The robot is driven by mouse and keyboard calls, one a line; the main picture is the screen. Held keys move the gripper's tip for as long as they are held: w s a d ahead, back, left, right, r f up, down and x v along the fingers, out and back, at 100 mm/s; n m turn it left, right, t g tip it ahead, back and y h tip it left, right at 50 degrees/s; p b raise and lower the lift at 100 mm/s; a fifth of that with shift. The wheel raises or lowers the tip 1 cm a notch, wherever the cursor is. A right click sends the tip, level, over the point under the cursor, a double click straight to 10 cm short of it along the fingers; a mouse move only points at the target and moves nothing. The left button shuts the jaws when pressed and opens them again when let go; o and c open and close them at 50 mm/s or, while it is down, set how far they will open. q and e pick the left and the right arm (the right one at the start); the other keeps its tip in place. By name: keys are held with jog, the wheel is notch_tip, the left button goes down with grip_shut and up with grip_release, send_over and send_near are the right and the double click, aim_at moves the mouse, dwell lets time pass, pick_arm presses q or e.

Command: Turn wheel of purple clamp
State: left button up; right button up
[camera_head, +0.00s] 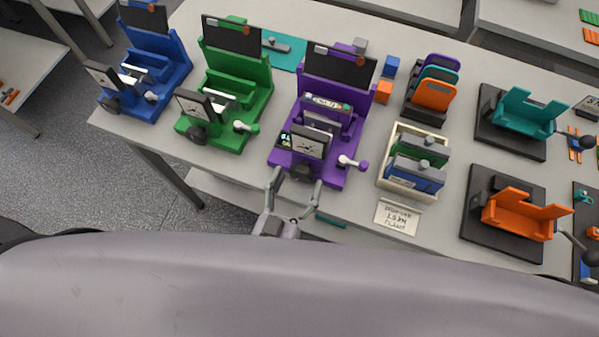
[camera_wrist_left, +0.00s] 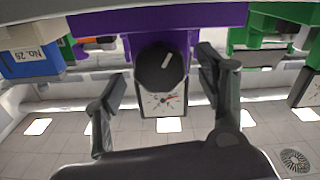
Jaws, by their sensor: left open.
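The purple clamp (camera_head: 318,125) stands near the front edge of the table in the head view. Its gauge plate (camera_head: 307,145) faces up, with a dark wheel (camera_head: 303,171) low at its front, partly hidden. In the left wrist view the wheel (camera_wrist_left: 161,67) is a round black knob with a white mark, under the purple body (camera_wrist_left: 190,17). My left gripper (camera_head: 297,180) is open, its fingers on either side of the wheel. The wrist view shows a gap between the wheel and each finger. My right gripper is not in view.
A green clamp (camera_head: 228,95) and a blue clamp (camera_head: 150,70) stand to the left. A cream box (camera_head: 407,193) with battery modules and a label card (camera_head: 397,217) are to the right.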

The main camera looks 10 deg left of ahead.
pick_arm(q)
jog(key=shift+x, duration=0.8)
jog(key=shift+c, duration=0.2)
jog(key=c, duration=1.1)
jog(key=shift+r+m+p, duration=0.2)
jog(key=shift+m+p, duration=0.5)
jog(key=shift+p, duration=0.2)
jog(key=shift+c, duration=0.2)
jog(key=shift+m, duration=0.6)
jog(key=shift+f+m+p, duration=0.2)
jog(key=shift+m+p, duration=0.1)
jog(key=shift+m, duration=0.1)
jog(key=o, duration=1.2)
